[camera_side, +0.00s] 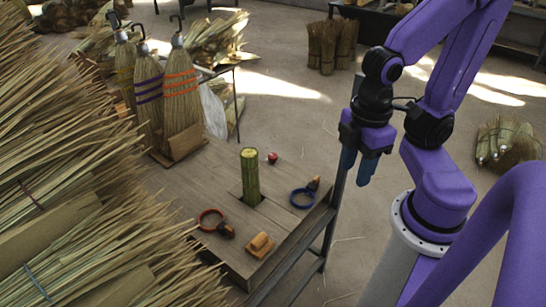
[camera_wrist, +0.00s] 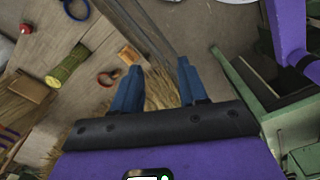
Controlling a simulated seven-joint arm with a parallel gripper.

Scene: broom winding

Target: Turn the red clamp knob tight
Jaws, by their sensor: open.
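The red clamp knob (camera_side: 271,157) is a small red ball on the wooden table, just behind and to the right of an upright green bundle (camera_side: 250,178). In the wrist view a small red spot, likely the knob (camera_wrist: 26,28), shows at the upper left, beyond the green bundle (camera_wrist: 68,65). My gripper (camera_side: 357,176) hangs with its blue fingers pointing down, to the right of the table and well apart from the knob. In the wrist view my gripper (camera_wrist: 157,72) is open, with nothing between its fingers.
On the table are a blue ring (camera_side: 302,198), an orange-red ring (camera_side: 211,220) and a wooden block (camera_side: 261,246). Upright brooms (camera_side: 181,95) stand at its back left. Large straw piles (camera_side: 60,140) fill the left. Open floor lies beyond the table's right edge.

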